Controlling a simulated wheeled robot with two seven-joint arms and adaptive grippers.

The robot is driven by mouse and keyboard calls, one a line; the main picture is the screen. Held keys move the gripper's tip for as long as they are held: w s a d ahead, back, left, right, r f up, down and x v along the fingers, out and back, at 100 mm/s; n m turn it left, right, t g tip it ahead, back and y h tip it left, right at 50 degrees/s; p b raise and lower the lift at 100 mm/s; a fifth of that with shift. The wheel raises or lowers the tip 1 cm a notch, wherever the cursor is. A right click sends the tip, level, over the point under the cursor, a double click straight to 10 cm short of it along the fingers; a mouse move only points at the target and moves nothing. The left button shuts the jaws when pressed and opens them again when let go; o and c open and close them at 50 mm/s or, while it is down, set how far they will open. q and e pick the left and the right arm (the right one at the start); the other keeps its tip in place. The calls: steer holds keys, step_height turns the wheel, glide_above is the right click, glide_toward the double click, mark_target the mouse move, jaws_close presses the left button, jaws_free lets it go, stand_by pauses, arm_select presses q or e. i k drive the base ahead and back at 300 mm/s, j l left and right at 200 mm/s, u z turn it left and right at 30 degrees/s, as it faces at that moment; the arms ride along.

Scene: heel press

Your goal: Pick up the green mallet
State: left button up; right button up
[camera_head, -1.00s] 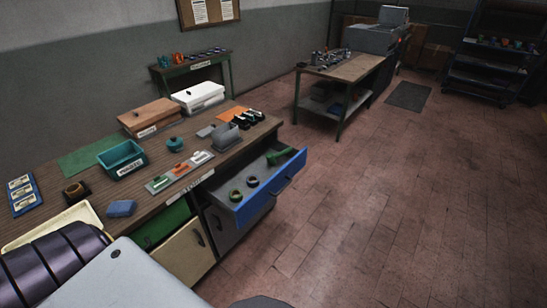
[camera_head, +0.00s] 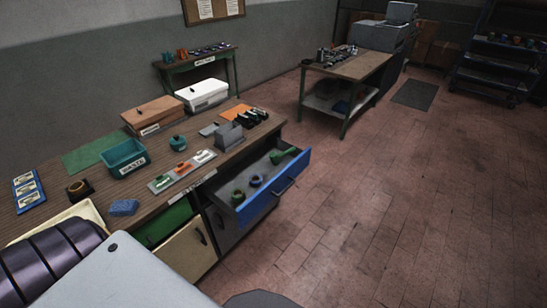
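The green mallet (camera_head: 286,154) lies in the open blue drawer (camera_head: 270,203), toward its far right end. It is small in this view, and the drawer wall hides part of it. Two ring-shaped things, a green one (camera_head: 238,196) and a dark blue one (camera_head: 256,181), lie in the same drawer to its left. Neither of my grippers is in view.
The drawer sticks out from a wooden workbench (camera_head: 60,220). On the bench stand a teal bin (camera_head: 123,158), a wooden box (camera_head: 153,114), a white box (camera_head: 203,95) and a blue sponge (camera_head: 124,207). The floor (camera_head: 370,220) right of the drawer is clear.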

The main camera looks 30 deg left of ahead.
mark_target(275, 157)
steer(key=i+j+u, duration=0.1)
steer(key=i+u, duration=0.35)
steer(key=i, duration=0.15)
steer(key=i+l+u, duration=0.1)
steer(key=i+u, duration=0.35)
steer(key=i, duration=0.2)
